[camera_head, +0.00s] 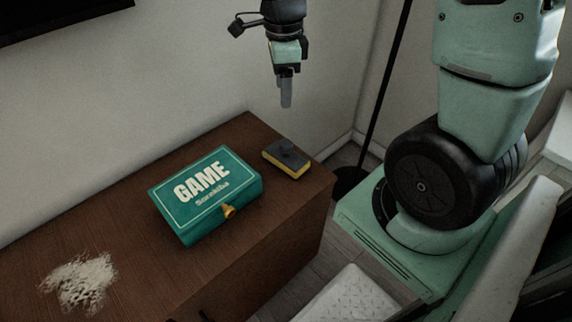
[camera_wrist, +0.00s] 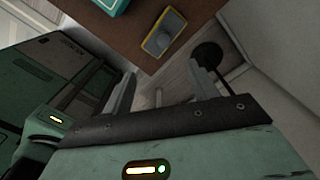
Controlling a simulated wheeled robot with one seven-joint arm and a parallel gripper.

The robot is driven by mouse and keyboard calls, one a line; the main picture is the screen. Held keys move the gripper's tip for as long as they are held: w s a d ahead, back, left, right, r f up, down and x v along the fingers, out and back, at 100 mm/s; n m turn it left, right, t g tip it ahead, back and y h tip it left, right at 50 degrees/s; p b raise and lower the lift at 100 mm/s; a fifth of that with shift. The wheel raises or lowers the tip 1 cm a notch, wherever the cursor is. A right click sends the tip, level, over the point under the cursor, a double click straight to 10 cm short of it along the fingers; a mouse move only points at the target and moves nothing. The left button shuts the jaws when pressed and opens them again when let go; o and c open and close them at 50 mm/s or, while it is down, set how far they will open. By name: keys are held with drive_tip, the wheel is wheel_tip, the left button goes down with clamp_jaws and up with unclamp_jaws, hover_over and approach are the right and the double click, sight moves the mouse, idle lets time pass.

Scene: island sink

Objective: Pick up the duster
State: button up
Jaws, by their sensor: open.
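The duster (camera_head: 286,158) is a small block with a dark grey top and a yellow lower edge. It lies flat near the right end of the brown wooden cabinet top. In the wrist view the duster (camera_wrist: 164,33) shows near the top, beyond the fingers, with a raised grey part on it. My gripper (camera_head: 286,100) hangs above the cabinet top, over the duster in the head view and clear of it. In the wrist view my gripper (camera_wrist: 160,88) has its two fingers apart with nothing between them.
A green game box (camera_head: 206,192) with a yellow clasp stands left of the duster on the cabinet (camera_head: 130,220). A pale powdery patch (camera_head: 80,283) lies at the left. A wall runs behind. A black pole with a round base (camera_head: 348,182) stands right of the cabinet.

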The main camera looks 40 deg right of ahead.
drive_tip(key=d+f+m, duration=0.1)
drive_tip(key=f, duration=0.1)
drive_tip(key=b, duration=0.3)
hover_over(286, 143)
wheel_tip(286, 143, down, 10)
drive_tip(key=shift+d+f, duration=0.1)
drive_tip(key=shift+w+f+b, duration=0.1)
drive_tip(key=shift+f+b, duration=0.55)
drive_tip(key=shift+f, duration=2.2)
drive_tip(key=c, duration=1.1)
